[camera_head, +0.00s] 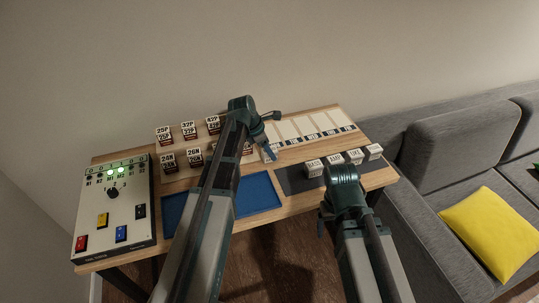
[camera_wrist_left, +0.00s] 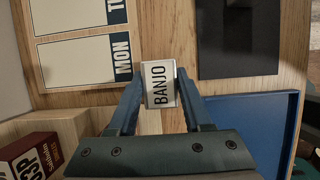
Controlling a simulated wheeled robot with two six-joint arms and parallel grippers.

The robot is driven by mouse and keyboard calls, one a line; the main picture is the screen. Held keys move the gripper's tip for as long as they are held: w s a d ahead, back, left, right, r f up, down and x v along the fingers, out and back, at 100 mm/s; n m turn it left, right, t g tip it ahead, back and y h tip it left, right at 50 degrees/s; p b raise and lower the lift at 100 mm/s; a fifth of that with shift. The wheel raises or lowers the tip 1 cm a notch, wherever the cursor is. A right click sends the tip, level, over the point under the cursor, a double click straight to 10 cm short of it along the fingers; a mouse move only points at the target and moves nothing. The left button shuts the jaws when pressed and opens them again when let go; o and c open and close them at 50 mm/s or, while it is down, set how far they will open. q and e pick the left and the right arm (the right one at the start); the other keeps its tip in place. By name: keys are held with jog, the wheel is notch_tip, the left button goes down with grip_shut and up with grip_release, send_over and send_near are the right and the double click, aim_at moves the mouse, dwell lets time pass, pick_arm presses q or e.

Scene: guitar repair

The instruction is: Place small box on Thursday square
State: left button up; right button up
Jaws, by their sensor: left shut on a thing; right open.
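A small white box labelled BANJO (camera_wrist_left: 160,84) is between the fingers of my left gripper (camera_wrist_left: 158,92) in the left wrist view. My left gripper (camera_head: 269,152) is shut on it, low over bare wood between the day squares and the blue tray. The row of pale day squares lies at the back right; the Thursday square (camera_head: 325,122) appears to be the fourth from the left, its label too small to read surely. The Monday square (camera_wrist_left: 80,62) is just left of the box in the left wrist view. My right gripper (camera_head: 323,218) is open at the table's front edge.
Several white boxes (camera_head: 314,167) stand on a dark mat (camera_head: 294,182) at right. A blue tray (camera_head: 258,193) lies in front. Several labelled boxes (camera_head: 167,160) stand at back left, beside a control panel (camera_head: 117,205). A grey sofa (camera_head: 455,135) is right of the table.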

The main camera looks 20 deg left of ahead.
pick_arm(q)
grip_shut()
jog(key=shift+r, duration=0.15)
